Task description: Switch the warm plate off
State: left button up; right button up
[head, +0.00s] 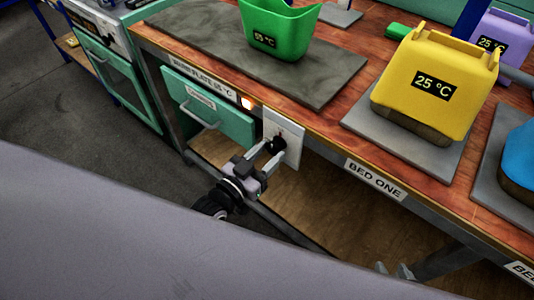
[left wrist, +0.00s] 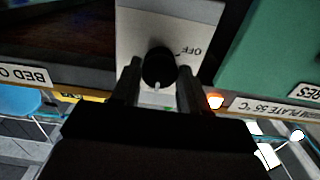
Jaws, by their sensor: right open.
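The warm plate (head: 320,85) is a dark grey slab on the bench, with a green 55 °C tub (head: 285,30) on it. Its black knob (left wrist: 158,66) sits on a pale switch panel (head: 286,130). In the upside-down left wrist view the knob's white mark points down, away from the OFF print (left wrist: 193,50). An orange lamp (head: 246,103) by the warm plate label glows. My left gripper (head: 268,155) has its fingers apart on either side of the knob, with small gaps showing. My right gripper (head: 395,271) is open and empty, low by the bench, partly hidden.
A green drawer (head: 215,118) with a handle is left of the panel. A yellow 25 °C tub (head: 430,80) stands on a grey bed above the BED ONE label (head: 375,181). A blue tub (head: 520,160) is at right. The lower shelf (head: 310,215) looks clear.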

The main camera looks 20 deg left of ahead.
pick_arm(q)
jog(key=shift+n, duration=0.3)
jog(key=n+p, duration=0.1)
jog(key=n, duration=0.9)
jog(key=shift+d+n, duration=0.1)
jog(key=shift+n, duration=0.2)
jog(key=n, duration=0.2)
jog(key=shift+n, duration=0.4)
jog(key=n+b, duration=0.1)
jog(key=n, duration=0.3)
jog(key=shift+n, duration=0.3)
jog(key=shift+n+b, duration=0.65)
jog(key=shift+n, duration=0.55)
jog(key=shift+r+n+b, duration=0.1)
jog(key=shift+n+b, duration=0.35)
jog(key=shift+n, duration=1.05)
